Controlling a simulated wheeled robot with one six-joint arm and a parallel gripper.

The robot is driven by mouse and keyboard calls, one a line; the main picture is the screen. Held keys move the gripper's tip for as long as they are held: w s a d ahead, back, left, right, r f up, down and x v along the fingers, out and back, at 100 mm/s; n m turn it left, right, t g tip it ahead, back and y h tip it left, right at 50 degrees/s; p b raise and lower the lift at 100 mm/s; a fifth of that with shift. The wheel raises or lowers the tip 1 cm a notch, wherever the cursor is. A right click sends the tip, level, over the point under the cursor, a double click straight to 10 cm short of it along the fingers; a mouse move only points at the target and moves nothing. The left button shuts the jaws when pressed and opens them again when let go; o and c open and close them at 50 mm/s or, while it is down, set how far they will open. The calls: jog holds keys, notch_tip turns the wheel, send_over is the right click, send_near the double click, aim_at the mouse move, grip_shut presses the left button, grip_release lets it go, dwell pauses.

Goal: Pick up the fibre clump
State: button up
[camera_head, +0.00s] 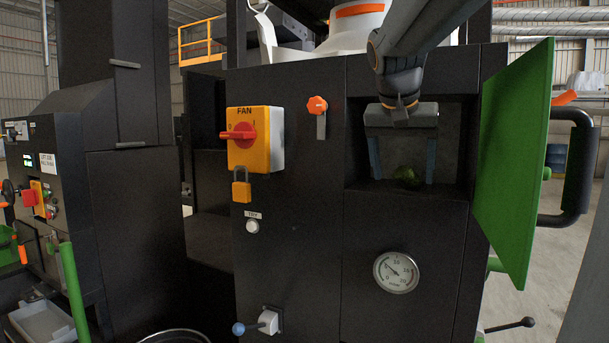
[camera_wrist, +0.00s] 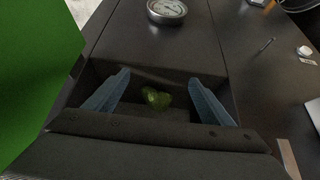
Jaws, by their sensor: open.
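The fibre clump (camera_head: 406,175) is a small, lumpy green mass. It lies on the floor of a dark square opening in the black machine's front, at the right in the head view. In the wrist view the clump (camera_wrist: 156,98) sits between and beyond my two blue fingers. My gripper (camera_head: 402,178) is open at the mouth of the opening, its fingers spread on either side of the clump. The fingers also show wide apart in the wrist view (camera_wrist: 160,90). They do not appear to touch the clump. The inner depth of the opening is dark.
A green door (camera_head: 515,160) stands open right of the opening. A round gauge (camera_head: 396,272) is below it. The opening's side walls are close to my fingers.

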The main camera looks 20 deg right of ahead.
aim_at(407, 166)
jog(key=w+d+p, duration=0.1)
jog(key=w+d, duration=0.1)
jog(key=w+d+p, duration=0.1)
jog(key=w+d, duration=0.1)
jog(key=d, duration=0.1)
jog(key=shift+w, duration=0.15)
jog(key=shift+w+d+f+p, duration=0.15)
jog(key=shift+w+d+p, duration=0.45)
jog(key=shift+w+d, duration=0.3)
jog(key=shift+p+x, duration=0.45)
jog(key=shift+x, duration=0.5)
jog(key=shift+d+f, duration=0.1)
jog(key=shift+f, duration=0.25)
jog(key=shift+c, duration=0.4)
jog(key=c, duration=1.1)
